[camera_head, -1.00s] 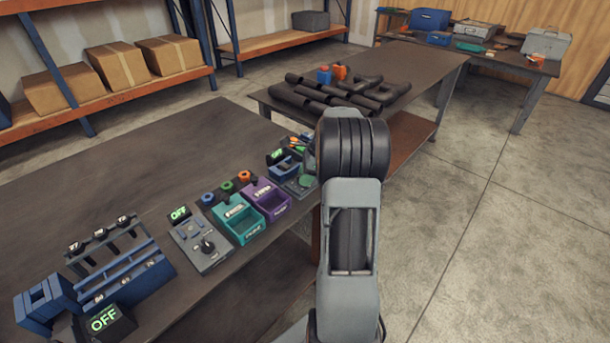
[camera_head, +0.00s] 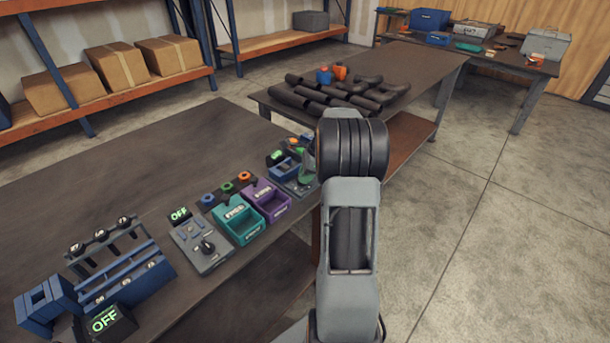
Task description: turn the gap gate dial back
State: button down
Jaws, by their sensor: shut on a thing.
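My gripper is not in view; my own arm's upper links and black joint cover that part of the picture. I cannot tell for certain which control is the gap gate dial. A grey panel (camera_head: 213,258) with a black knob (camera_head: 207,246) stands on the near bench, beside a display reading OFF (camera_head: 179,214). Farther along, a grey station (camera_head: 297,187) with a green part (camera_head: 306,165) sits partly hidden behind my arm. A lit green display (camera_head: 276,157) and a blue holder (camera_head: 285,168) are beside it.
A blue rack (camera_head: 125,284) and another OFF display (camera_head: 104,319) are at the front left. Black pipes (camera_head: 325,95) lie on the farther table. The floor at right is clear.

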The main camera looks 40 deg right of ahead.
jog(key=shift+r+n+g+y+p, duration=0.15)
jog(key=shift+n+g+y+p, duration=0.15)
jog(key=shift+n+p, duration=0.7)
jog(key=n+p, duration=0.1)
jog(key=n+g+p, duration=0.1)
jog(key=n, duration=0.1)
jog(key=shift+w, duration=0.25)
jog(key=shift+w+n+g+p, duration=0.2)
jog(key=shift+n+g+p, duration=0.65)
jog(key=shift+n, duration=1.25)
jog(key=shift+f, duration=0.2)
jog(key=c, duration=1.2)
grip_release()
jog(key=shift+o, duration=0.2)
jog(key=shift+d+r, duration=0.1)
jog(key=v, duration=1.3)
jog(key=shift+w+d+r, duration=0.15)
jog(key=shift+w+r, duration=0.05)
jog(key=shift+r, duration=0.05)
